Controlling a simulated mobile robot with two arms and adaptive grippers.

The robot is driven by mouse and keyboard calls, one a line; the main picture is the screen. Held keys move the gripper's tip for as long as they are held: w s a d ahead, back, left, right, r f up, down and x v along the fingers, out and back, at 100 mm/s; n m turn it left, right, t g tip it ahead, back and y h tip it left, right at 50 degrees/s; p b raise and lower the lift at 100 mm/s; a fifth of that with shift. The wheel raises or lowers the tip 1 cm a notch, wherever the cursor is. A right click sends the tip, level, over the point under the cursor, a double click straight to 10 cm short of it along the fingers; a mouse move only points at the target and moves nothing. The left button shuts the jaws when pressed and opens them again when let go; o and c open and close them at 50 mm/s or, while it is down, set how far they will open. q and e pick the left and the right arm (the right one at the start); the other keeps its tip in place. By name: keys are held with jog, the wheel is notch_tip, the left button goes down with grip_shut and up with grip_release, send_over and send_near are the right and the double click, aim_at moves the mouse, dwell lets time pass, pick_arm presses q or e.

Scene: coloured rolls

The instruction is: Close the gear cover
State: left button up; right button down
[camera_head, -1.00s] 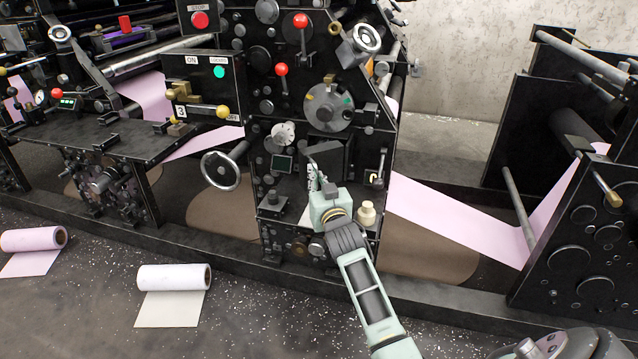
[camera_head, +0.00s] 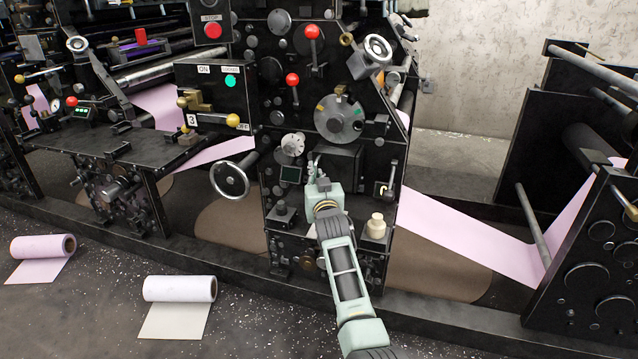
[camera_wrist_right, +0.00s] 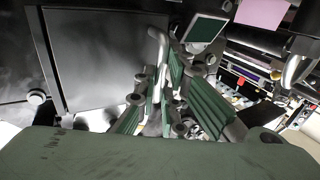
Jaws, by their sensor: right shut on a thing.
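The gear cover is a dark square panel on the front of the black machine (camera_head: 342,160), just behind my right gripper in the head view. In the right wrist view the cover (camera_wrist_right: 105,60) fills the left side, with a bent grey handle (camera_wrist_right: 156,42) at its right edge. My right gripper (camera_head: 314,168) is at the cover's left edge. Its green-padded fingers (camera_wrist_right: 168,85) are shut on the handle; the exact contact is partly hidden. The cover looks nearly flush with the machine, but I cannot tell whether a gap is left. My left gripper is not in view.
A cream knob (camera_head: 376,226) and a small lever (camera_head: 392,178) stand to the right of my right arm. A handwheel (camera_head: 230,180) sticks out at the left. A white roll (camera_head: 180,289) and a pink roll (camera_head: 42,247) lie on the floor. Floor in front is otherwise clear.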

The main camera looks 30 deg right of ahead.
jog(key=shift+w+a+r, duration=0.35)
jog(key=shift+a, duration=0.05)
jog(key=c, duration=2.1)
grip_release()
jog(key=shift+w+a+f, duration=0.1)
jog(key=shift+w, duration=0.05)
jog(key=shift+o, duration=1.2)
jog(key=shift+w+a+f, duration=0.15)
jog(key=shift+w, duration=0.05)
jog(key=shift+s+d+f, duration=0.15)
jog(key=shift+s+d, duration=0.05)
jog(key=v, duration=1.2)
jog(key=shift+d, duration=0.1)
